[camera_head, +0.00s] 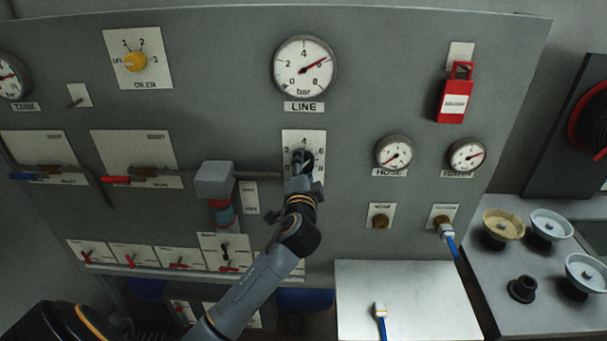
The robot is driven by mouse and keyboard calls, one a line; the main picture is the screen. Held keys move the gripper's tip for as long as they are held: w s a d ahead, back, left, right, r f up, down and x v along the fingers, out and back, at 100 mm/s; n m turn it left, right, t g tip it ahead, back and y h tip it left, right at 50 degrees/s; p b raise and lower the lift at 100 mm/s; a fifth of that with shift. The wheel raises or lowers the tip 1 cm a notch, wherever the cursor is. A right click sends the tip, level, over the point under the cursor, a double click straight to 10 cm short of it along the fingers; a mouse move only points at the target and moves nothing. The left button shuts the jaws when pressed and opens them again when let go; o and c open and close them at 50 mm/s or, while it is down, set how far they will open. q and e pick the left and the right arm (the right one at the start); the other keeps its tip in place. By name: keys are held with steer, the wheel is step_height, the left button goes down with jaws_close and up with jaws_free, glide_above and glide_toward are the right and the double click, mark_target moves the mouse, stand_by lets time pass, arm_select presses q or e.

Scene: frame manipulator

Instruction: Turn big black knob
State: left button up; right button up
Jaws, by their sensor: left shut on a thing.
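The big black knob (303,158) is on a white plate (317,138) with a number scale, below the LINE gauge (304,66) in the middle of the grey panel. My left arm reaches up from the lower left. My left gripper (301,172) is shut on the knob and hides much of it and of the scale. The LINE gauge has a red needle pointing to the upper right, near 6. My right gripper is not in view.
A yellow knob (135,62) and a red lockout tag (454,101) are on the panel. Small gauges (394,152) sit to the right. A white board (400,285) lies below, and handwheels (503,225) stand on the right bench. A grey box (214,180) is left of my gripper.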

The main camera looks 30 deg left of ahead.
arm_select(q)
steer(key=n+b, duration=0.2)
steer(key=n, duration=0.1)
steer(key=shift+f+n, duration=0.2)
steer(key=shift+n, duration=0.1)
steer(key=shift+r+n+b, duration=0.15)
steer(key=shift+n+b, duration=0.8)
steer(key=shift+n, duration=1.05)
steer(key=o, duration=1.2)
steer(key=shift+c, duration=0.2)
steer(key=v, duration=0.7)
steer(key=shift+s, duration=0.25)
